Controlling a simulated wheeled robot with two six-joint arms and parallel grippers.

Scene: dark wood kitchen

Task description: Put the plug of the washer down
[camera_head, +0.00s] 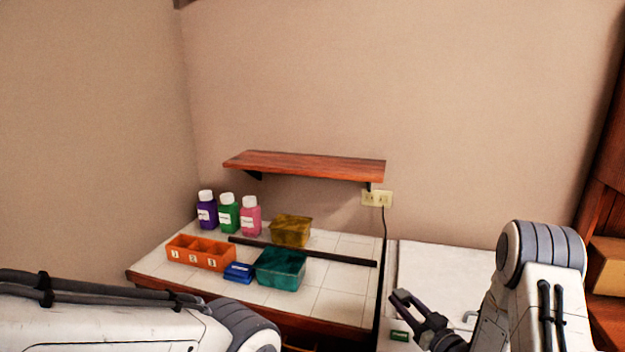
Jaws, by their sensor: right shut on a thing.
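My right gripper (403,302) is at the lower right, over the white top of the washer (445,265). It is shut on the plug, which is too small and dark to make out between the fingers. A wall outlet (377,198) is under the right end of the shelf. A dark cord (385,225) hangs from it and runs down behind the washer's left edge. My left arm crosses the lower left, and its gripper is out of view.
A tiled counter (335,305) left of the washer holds an orange numbered bin (200,253), a teal box (280,268), a small blue box (239,272), a yellow box (290,231), a dark bar (320,255) and several bottles (228,214). A wooden shelf (305,165) is above. Most of the washer top is clear.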

